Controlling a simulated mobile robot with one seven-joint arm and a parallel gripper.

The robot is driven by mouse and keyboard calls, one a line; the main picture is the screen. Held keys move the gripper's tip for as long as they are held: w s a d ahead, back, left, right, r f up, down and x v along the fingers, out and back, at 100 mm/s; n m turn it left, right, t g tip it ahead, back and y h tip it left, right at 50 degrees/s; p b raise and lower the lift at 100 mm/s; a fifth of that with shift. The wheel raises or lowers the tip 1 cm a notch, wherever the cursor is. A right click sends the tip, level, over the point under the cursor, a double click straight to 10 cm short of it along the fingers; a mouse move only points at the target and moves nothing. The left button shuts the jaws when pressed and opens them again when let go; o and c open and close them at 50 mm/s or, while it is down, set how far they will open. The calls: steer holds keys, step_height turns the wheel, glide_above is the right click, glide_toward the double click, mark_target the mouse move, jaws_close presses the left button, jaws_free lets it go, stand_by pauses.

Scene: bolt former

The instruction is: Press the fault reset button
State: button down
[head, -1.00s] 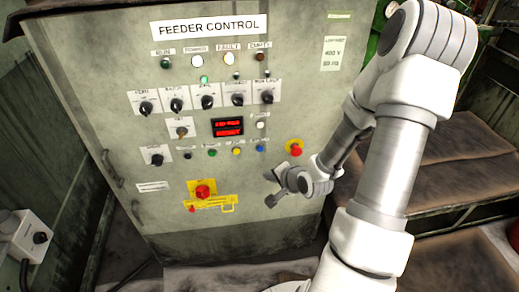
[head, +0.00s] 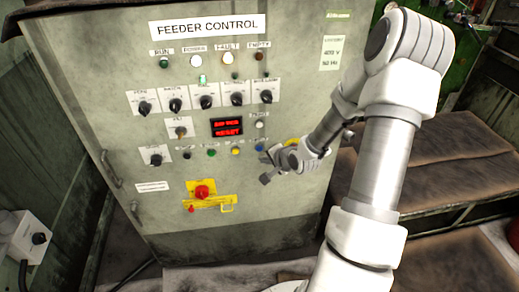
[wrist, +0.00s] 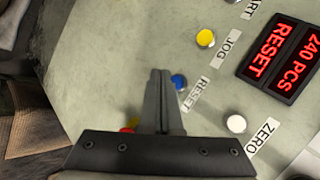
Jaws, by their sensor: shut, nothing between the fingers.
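The blue button (wrist: 179,82) has a "RESET" label beside it in the wrist view. It shows small in the head view (head: 260,147), just above my gripper. My gripper (wrist: 160,74) is shut and empty, its fingertips just left of the blue button in the wrist picture. In the head view my gripper (head: 264,160) is at the right of the lower button row. Whether the fingertips touch the panel cannot be told. The red display (head: 227,127) reads "RESET" on its lower line. A lamp labelled "FAULT" (head: 228,58) looks bright.
The yellow "JOG" button (wrist: 205,38) and white "ZERO" button (wrist: 236,124) are near the blue one. A red emergency button (head: 203,191) sits lower on the feeder control cabinet (head: 285,215).

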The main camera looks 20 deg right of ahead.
steer(key=shift+w+d, duration=0.25)
steer(key=shift+w, duration=0.6)
steer(key=shift+w, duration=0.1)
stand_by(1.4)
steer(key=shift+w+d+p, duration=0.1)
steer(key=shift+w+p, duration=0.2)
steer(key=shift+w+d, duration=0.15)
steer(key=shift+w, duration=0.25)
stand_by(0.6)
stand_by(0.4)
steer(key=shift+s+a+p, duration=0.25)
steer(key=shift+s+p, duration=0.05)
steer(key=shift+s, duration=0.5)
steer(key=s, duration=0.2)
steer(key=s+a, duration=0.1)
steer(key=s, duration=0.1)
steer(key=shift+s+a, duration=0.15)
steer(key=shift+s, duration=0.25)
